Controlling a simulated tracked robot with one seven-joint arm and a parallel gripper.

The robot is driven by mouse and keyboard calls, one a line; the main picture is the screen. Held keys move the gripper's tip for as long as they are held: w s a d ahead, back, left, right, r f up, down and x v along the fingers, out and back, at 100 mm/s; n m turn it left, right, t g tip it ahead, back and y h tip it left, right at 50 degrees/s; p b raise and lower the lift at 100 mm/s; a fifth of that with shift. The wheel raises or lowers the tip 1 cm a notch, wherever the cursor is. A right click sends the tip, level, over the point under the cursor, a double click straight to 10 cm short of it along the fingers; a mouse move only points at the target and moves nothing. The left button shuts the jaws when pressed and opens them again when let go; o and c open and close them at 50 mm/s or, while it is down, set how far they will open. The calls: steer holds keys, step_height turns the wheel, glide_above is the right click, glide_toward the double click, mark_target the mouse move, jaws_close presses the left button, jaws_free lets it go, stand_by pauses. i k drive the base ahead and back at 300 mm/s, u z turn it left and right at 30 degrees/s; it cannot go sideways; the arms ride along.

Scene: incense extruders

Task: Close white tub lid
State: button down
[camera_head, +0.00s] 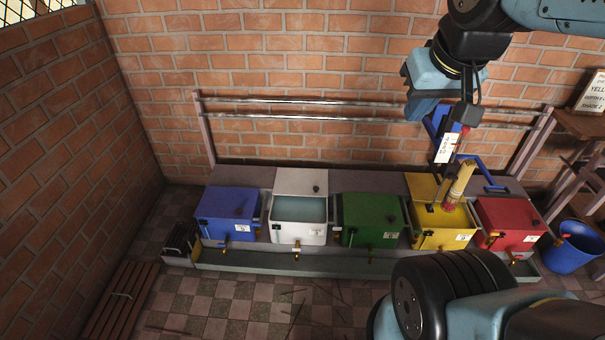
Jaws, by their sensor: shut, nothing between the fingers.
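The white tub (298,233) stands in the row of tubs on the bench, second from the left. Its lid (300,180) is open and stands raised at the back, with a dark knob near its right side. Pale blue-grey liquid shows inside the tub. My gripper (462,128) is shut and empty. It is up and to the right of the white tub, in front of the brick wall and above the yellow tub, well apart from the white lid.
Closed blue (225,206), green (370,214) and red (508,218) tubs share the bench. The yellow tub (437,238) is open, with a tan cylinder (460,183) standing in it. A blue frame is behind my gripper. A blue bucket (575,250) stands at right.

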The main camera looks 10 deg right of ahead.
mark_target(292, 182)
steer(key=u, duration=0.1)
steer(key=i, duration=1)
steer(key=z, duration=0.05)
